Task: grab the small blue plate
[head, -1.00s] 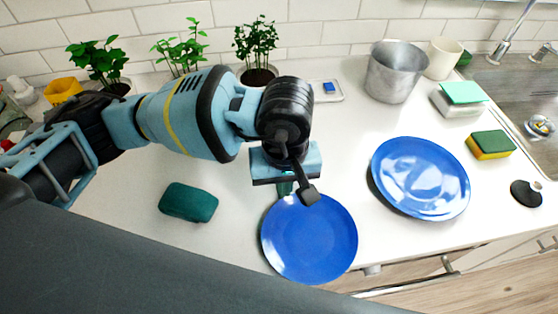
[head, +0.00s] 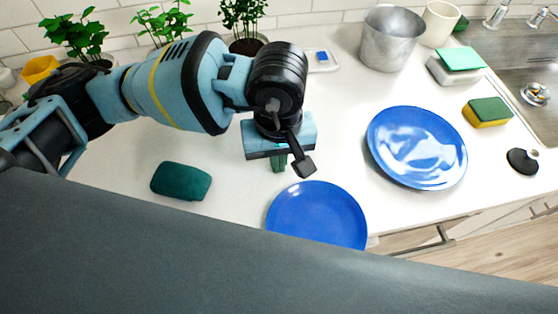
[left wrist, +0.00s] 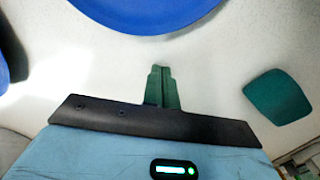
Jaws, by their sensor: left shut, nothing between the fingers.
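The small blue plate (head: 316,215) lies near the counter's front edge in the head view, its near part hidden behind my grey body. A larger-looking blue plate (head: 417,148) lies to its right. My left gripper (head: 279,162) is shut and empty, pointing down just behind the small plate's far left rim. In the left wrist view, the shut green fingers (left wrist: 161,88) stand apart from the small plate (left wrist: 145,14) at the top. The other plate (left wrist: 6,55) shows at the left edge. My right gripper is not in view.
A dark green block (head: 181,181) lies left of the gripper. Potted plants, a metal pot (head: 391,38) and a white cup (head: 440,23) stand at the back. A yellow-green sponge (head: 487,112) lies beside the sink. White counter between the plates is clear.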

